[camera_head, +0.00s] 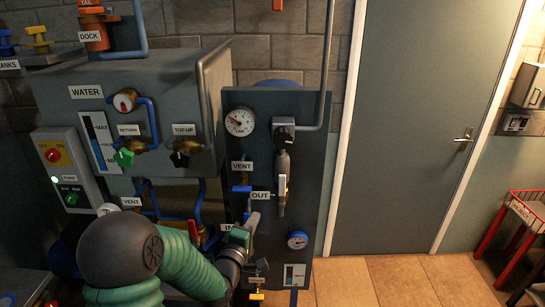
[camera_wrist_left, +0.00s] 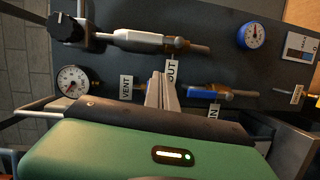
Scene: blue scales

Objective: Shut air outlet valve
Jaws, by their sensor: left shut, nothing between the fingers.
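The valve by the OUT label (camera_head: 260,195) has a white lever (camera_head: 282,184) that lies along its vertical pipe on the dark panel. In the left wrist view the white lever (camera_wrist_left: 138,37) lies along the pipe at the top, beside the OUT label (camera_wrist_left: 172,70). My left gripper (camera_head: 253,222) is below and left of the lever, apart from it. In the left wrist view its pale fingers (camera_wrist_left: 162,88) are together and empty, their tips near the OUT label. My right gripper is not in view.
The blue lever (camera_wrist_left: 201,94) by the IN label is close beside my left fingers. A gauge (camera_head: 240,121), a black knob (camera_head: 284,134) and a small blue dial (camera_head: 298,240) are on the same panel. A grey door (camera_head: 400,130) stands to the right; the floor before it is clear.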

